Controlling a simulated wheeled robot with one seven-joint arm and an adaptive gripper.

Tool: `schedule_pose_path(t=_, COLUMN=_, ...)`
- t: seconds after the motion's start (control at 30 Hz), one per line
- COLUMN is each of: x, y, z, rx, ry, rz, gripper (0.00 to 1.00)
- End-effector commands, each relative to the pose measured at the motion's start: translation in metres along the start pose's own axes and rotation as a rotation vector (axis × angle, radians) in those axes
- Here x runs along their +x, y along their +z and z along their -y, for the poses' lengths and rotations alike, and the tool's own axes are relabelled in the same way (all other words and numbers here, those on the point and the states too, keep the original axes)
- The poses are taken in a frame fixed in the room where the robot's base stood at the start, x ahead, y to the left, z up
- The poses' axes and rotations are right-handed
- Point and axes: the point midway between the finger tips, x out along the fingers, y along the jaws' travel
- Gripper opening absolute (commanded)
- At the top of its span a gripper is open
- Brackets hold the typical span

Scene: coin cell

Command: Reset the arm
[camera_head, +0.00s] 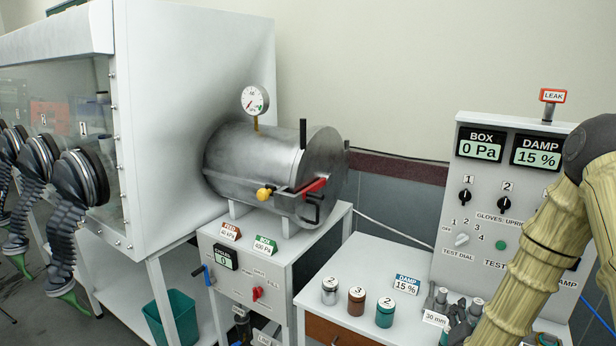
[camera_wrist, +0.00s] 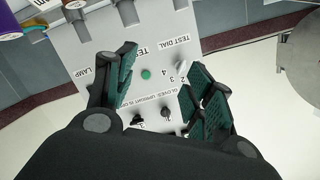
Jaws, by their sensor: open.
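My arm (camera_head: 540,255), in a tan ribbed sleeve, comes down the right side of the head view. My gripper (camera_wrist: 165,82) shows in the wrist view with its two teal-padded fingers spread apart and nothing between them. Beyond the fingers is the control panel (camera_wrist: 90,50), seen upside down, with a green button (camera_wrist: 146,73), a white test dial and two black knobs. In the head view the same panel (camera_head: 480,185) reads BOX 0 Pa and DAMP 15 %. I cannot tell the distance from fingers to panel.
A steel chamber (camera_head: 255,165) with a gauge and red handle stands left of the panel, beside a white glovebox (camera_head: 190,100). Three numbered jars stand on the white bench (camera_head: 375,265), including a teal one (camera_head: 385,312). A 30 mm label and small metal parts lie near my arm.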

Motion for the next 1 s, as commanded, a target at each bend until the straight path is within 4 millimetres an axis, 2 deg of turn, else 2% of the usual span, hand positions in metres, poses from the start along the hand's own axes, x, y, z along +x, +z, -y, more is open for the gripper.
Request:
schedule_pose_path(t=0.17, x=-0.018, y=0.045, z=-0.016, rx=-0.076, ry=0.021, rz=0.124, gripper=0.53)
schedule_pose_path(t=0.27, x=-0.035, y=0.079, z=-0.029, rx=-0.135, ry=0.035, rz=0.22, gripper=0.53)
schedule_pose_path(t=0.37, x=-0.06, y=0.121, z=-0.048, rx=-0.214, ry=0.054, rz=0.348, gripper=0.53)
schedule_pose_path(t=0.5, x=-0.108, y=0.18, z=-0.079, rx=-0.335, ry=0.078, rz=0.549, gripper=0.53)
schedule_pose_path(t=0.57, x=-0.131, y=0.202, z=-0.093, rx=-0.388, ry=0.086, rz=0.635, gripper=0.53)
schedule_pose_path(t=0.7, x=-0.189, y=0.247, z=-0.128, rx=-0.507, ry=0.104, rz=0.839, gripper=0.53)
schedule_pose_path(t=0.77, x=-0.216, y=0.263, z=-0.142, rx=-0.557, ry=0.108, rz=0.926, gripper=0.53)
schedule_pose_path(t=0.9, x=-0.282, y=0.291, z=-0.177, rx=-0.67, ry=0.117, rz=1.131, gripper=0.53)
schedule_pose_path(t=1.0, x=-0.325, y=0.303, z=-0.198, rx=-0.74, ry=0.119, rz=1.261, gripper=0.53)
